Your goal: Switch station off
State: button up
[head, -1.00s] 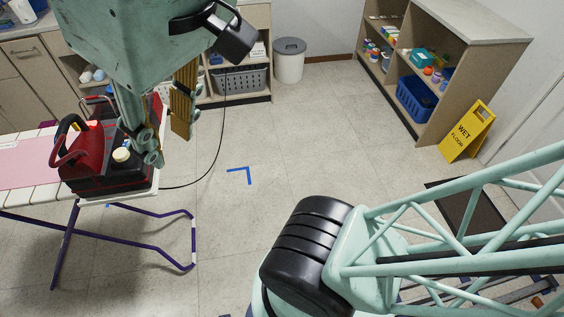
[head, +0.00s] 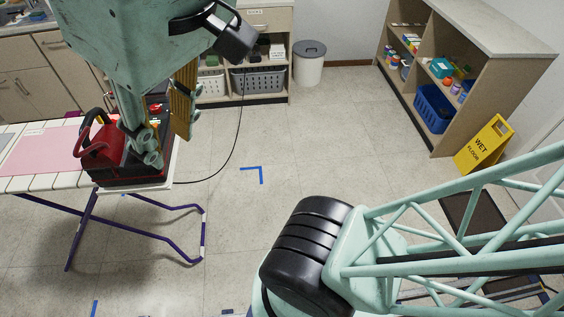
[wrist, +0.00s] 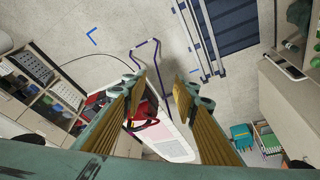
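The station is a red and black ironing unit with a red-handled iron (head: 97,135) on top, standing at the right end of the ironing board (head: 30,180). It also shows in the wrist view (wrist: 145,122), partly behind the left finger. My gripper (head: 165,138) is open and empty, its fingers with yellow-brown pads pointing down. In the head view it overlaps the station's right part, with the left finger in front of the black base. I cannot tell whether it touches. In the wrist view the fingers (wrist: 160,88) are wide apart. The station's cream knob is hidden now.
A black cord (head: 232,140) runs from the station across the floor to the back shelf. A grey bin (head: 309,64) stands at the back. A shelf unit (head: 455,85) and a yellow wet-floor sign (head: 484,146) are at right. The middle floor is clear.

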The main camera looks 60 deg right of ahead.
jog(key=shift+s+f, duration=0.1)
jog(key=c, duration=0.8)
jog(key=shift+w+d+r+m+p, duration=0.15)
jog(key=shift+w+r, duration=0.05)
jog(key=shift+w, duration=0.3)
jog(key=shift+w+d+r+m+p, duration=0.1)
jog(key=shift+w+r+m+p, duration=0.05)
jog(key=shift+w, duration=0.35)
grip_shut()
jog(key=w+d+m+g+h+p, duration=0.1)
jog(key=w+d+m+g+p, duration=0.2)
jog(key=w, duration=0.8)
jog(key=w+d+m+p, duration=0.2)
jog(key=w+d, duration=0.2)
jog(key=w, duration=0.8)
jog(key=w+d+f+m+g+p, duration=0.1)
jog(key=w+d+f+m+p, duration=0.1)
jog(key=w+d+f, duration=0.3)
jog(key=w+d+f+m+g+p, duration=0.1)
jog(key=w+d+f, duration=0.5)
jog(key=w+f, duration=0.6)
jog(key=shift+w+d+f+m+g+p, duration=0.15)
jog(key=shift+w+d+m+g+p, duration=0.2)
jog(key=shift+w+m+p, duration=0.6)
jog(key=shift+s+a+m+b, duration=0.1)
jog(key=shift+s+m+b, duration=0.15)
jog(key=shift+s+b, duration=0.05)
